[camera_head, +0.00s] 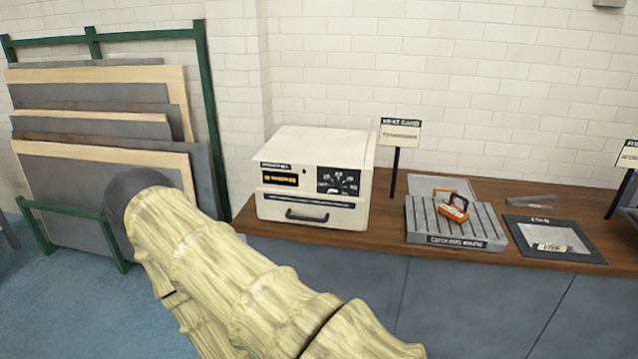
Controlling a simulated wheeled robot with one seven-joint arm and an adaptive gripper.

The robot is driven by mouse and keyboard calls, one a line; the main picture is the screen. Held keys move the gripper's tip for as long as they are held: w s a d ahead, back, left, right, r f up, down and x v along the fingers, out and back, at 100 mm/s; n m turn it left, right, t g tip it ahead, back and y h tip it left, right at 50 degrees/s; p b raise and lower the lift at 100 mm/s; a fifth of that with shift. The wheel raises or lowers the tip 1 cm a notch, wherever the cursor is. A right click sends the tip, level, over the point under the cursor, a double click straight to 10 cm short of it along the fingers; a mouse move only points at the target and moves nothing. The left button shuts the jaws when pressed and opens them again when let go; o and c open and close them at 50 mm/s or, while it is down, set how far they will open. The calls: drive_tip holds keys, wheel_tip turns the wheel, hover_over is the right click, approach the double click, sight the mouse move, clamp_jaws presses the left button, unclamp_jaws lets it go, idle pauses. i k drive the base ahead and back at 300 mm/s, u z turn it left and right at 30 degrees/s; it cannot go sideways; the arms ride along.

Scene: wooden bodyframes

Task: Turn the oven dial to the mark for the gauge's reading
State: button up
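The oven (318,150) is a cream box on the wooden counter, with a closed drawer front and a dark handle. Its dial (339,182) sits on a black panel with pale marks at the front right; the pointer's direction is too small to read. A black label with yellow lettering (280,178) is left of the dial. A small orange device (455,211) lies on a grey ribbed tray; I cannot tell whether it is the gauge, and no reading is legible. My pale wooden arm crosses the lower left, apart from the oven. My gripper is not visible.
A sign headed "HEAT CARD" (400,132) stands on a post right of the oven; its small text is unreadable. The ribbed tray (455,240), a dark mat (556,241) and a grey tool (532,201) lie farther right. A green rack (212,120) with panels stands left.

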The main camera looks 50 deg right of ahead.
sight(337, 189)
drive_tip(key=z, duration=0.35)
drive_tip(key=i, duration=0.6)
drive_tip(key=z, duration=0.65)
